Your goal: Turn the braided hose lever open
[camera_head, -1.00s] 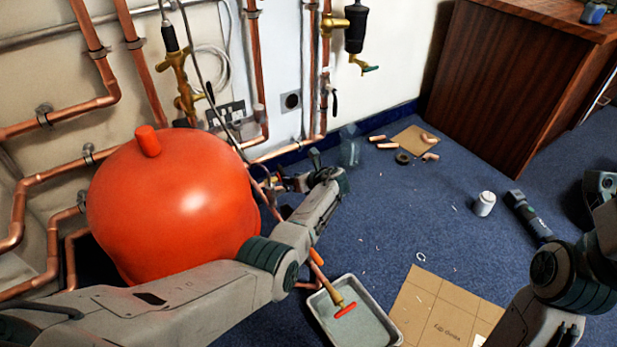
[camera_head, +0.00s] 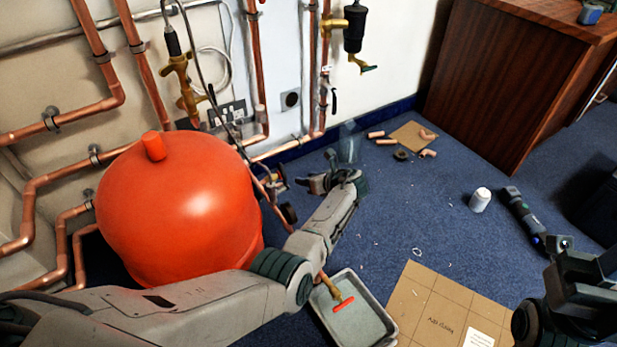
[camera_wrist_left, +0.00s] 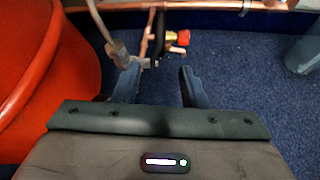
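A small valve fitting (camera_head: 273,182) with brass and red parts sits low by the wall, right of the red tank, and is partly hidden. In the left wrist view, a grey braided hose (camera_wrist_left: 114,45) comes down to a metal joint beside a brass fitting with a red-orange part (camera_wrist_left: 183,37) and a dark upright piece (camera_wrist_left: 159,30). I cannot tell which piece is the lever. My left gripper (camera_wrist_left: 158,86) is open, its fingers apart just in front of this fitting, with nothing clearly between them. My right arm shows at lower right; its fingertips cannot be made out.
The big red tank (camera_head: 180,205) stands close left of my left arm. Copper pipes (camera_head: 257,75) run along the wall. A grey tray (camera_head: 375,322), cardboard (camera_head: 440,300), a white can (camera_head: 480,200) and a torch (camera_head: 522,215) lie on the blue carpet.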

